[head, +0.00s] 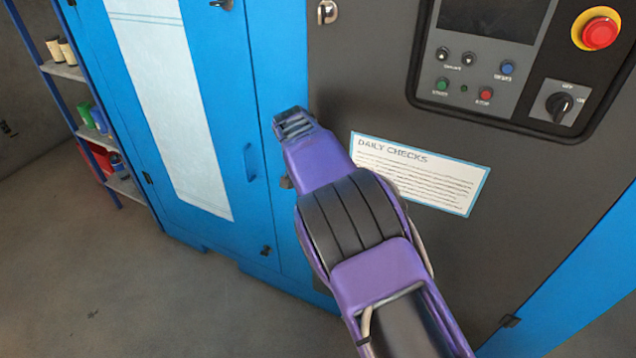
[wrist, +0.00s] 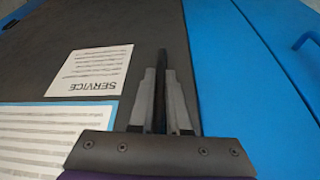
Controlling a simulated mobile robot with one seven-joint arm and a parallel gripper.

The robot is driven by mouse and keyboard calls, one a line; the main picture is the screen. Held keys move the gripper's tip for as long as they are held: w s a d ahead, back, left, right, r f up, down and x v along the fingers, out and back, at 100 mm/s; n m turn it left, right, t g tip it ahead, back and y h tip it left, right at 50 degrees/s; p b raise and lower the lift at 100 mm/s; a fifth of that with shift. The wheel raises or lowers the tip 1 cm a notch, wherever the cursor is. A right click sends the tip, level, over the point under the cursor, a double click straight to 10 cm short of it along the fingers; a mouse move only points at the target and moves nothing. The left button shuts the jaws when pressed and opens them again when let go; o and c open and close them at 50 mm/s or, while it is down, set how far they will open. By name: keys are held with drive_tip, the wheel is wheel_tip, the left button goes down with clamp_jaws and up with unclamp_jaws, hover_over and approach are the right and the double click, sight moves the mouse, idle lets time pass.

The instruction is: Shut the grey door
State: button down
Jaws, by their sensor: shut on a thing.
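The grey door (head: 370,65) is a tall dark panel in the blue cabinet. It carries a control panel and a "DAILY CHECKS" sheet. In the wrist view the grey door (wrist: 215,60) meets blue panelling along its right edge. No wide gap shows there, but I cannot tell whether it is fully flush. My gripper (wrist: 161,78) is shut on a dark narrow bar (wrist: 160,95), which looks like the door's handle. In the head view my gripper (head: 292,122) is near the door's left edge; its fingertips and the bar are hidden.
The control panel (head: 500,65) has a red stop button (head: 600,33) and a rotary switch. A blue door (head: 230,100) with a pale panel stands to the left. A shelf (head: 85,110) with cans stands at far left. The floor (head: 120,290) in front is clear.

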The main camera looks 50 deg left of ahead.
drive_tip(key=shift+w+a+r, duration=0.1)
drive_tip(key=shift+w+a, duration=0.2)
drive_tip(key=shift+w, duration=0.35)
drive_tip(key=shift+w+r, duration=0.1)
drive_tip(key=shift+w, duration=0.05)
drive_tip(key=c, duration=0.9)
unclamp_jaws()
drive_tip(key=shift+a+f, duration=0.1)
drive_tip(key=shift+f, duration=0.1)
drive_tip(key=p+v, duration=0.2)
drive_tip(key=v, duration=1.5)
drive_tip(key=shift+r, duration=0.2)
